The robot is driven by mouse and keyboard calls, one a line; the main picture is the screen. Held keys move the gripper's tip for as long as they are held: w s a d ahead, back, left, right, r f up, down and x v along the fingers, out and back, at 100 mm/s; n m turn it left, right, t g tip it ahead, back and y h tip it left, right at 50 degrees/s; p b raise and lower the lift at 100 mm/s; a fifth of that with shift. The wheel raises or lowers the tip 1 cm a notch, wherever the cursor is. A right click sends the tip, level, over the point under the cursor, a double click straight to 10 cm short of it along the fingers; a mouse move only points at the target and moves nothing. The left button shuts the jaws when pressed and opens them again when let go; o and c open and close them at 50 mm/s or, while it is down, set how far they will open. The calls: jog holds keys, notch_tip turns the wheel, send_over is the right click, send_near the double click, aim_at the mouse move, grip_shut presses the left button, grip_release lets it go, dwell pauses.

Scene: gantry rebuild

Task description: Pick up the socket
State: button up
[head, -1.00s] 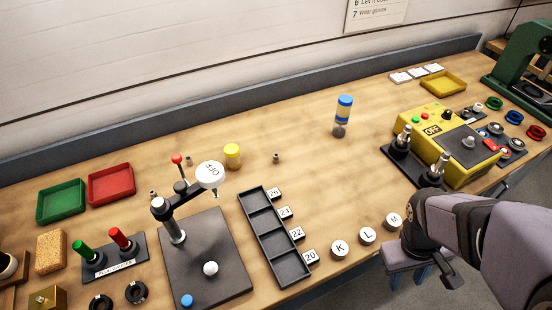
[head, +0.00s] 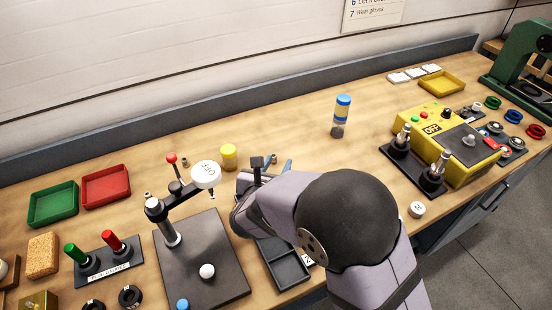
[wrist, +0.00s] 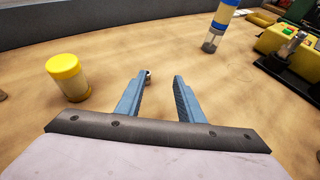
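A small grey metal socket (wrist: 149,74) stands on the bench in the wrist view, just at the tip of the left finger, which partly covers it. My gripper (wrist: 163,77) is open, with its two blue fingers apart and nothing held between them.
A yellow-lidded jar (wrist: 68,77) stands left of my gripper. A blue-and-yellow-banded bottle (head: 342,116) stands to the right. The black compartment tray (head: 290,270) is partly under my arm.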

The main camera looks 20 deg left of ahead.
aim_at(274, 155)
jog(key=shift+s+a+f+n+y, duration=0.15)
jog(key=shift+s+a+n, duration=0.1)
jog(key=shift+a, duration=0.3)
jog(key=shift+s+a+n+y, duration=0.15)
jog(key=shift+s+a, duration=0.05)
jog(key=shift+a, duration=0.35)
jog(key=shift+p+x, duration=1.5)
jog(key=shift+x, duration=2.2)
jog(key=shift+f, duration=0.1)
jog(key=shift+c, duration=0.6)
grip_shut()
